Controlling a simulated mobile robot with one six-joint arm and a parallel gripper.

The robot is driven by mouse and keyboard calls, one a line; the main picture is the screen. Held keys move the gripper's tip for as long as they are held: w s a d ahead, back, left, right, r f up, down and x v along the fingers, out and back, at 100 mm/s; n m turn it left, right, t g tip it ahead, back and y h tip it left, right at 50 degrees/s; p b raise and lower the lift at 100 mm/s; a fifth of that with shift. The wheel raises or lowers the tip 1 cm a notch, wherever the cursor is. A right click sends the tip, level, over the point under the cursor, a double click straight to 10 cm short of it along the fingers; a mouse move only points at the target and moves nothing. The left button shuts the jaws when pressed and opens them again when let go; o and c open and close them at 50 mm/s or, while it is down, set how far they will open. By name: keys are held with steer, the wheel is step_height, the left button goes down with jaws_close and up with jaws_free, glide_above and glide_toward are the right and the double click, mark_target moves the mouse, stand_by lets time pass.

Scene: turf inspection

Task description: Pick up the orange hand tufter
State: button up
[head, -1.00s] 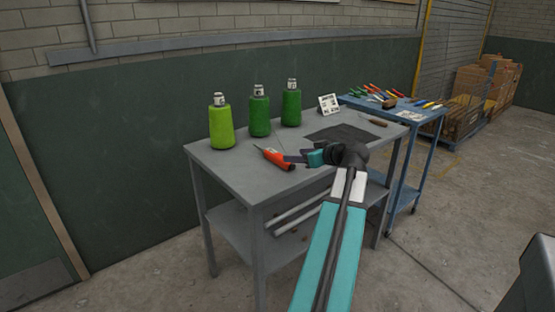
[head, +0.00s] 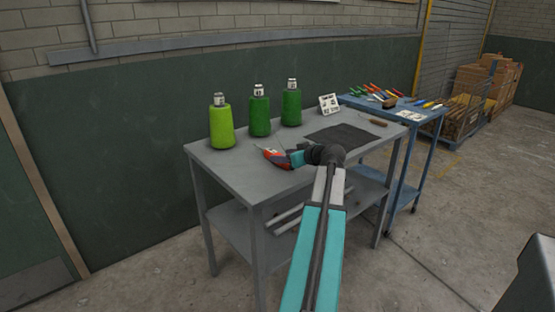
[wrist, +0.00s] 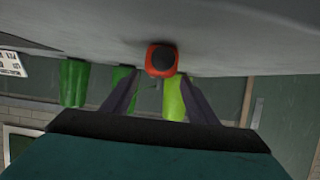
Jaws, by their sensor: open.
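The orange hand tufter (head: 277,163) lies on the grey table near its front left part. My gripper (head: 274,155) reaches in low from the right and partly overlaps it in the head view. In the wrist view, which shows the scene upside down, the tufter (wrist: 161,60) appears end-on, orange with a dark end face. It sits between the lines of the two dark fingers of my gripper (wrist: 162,79). The fingers are spread, with nothing visibly clamped. Whether they touch the tufter cannot be told.
A blue table (head: 432,115) with several tools stands behind right.

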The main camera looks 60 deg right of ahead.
mark_target(277, 154)
steer(key=shift+d+p+x, duration=0.2)
steer(key=shift+p+x, duration=0.2)
steer(key=shift+x, duration=2.2)
steer(key=shift+s+f, duration=0.15)
steer(key=shift+f, duration=0.05)
steer(key=shift+c, duration=0.3)
jaws_close()
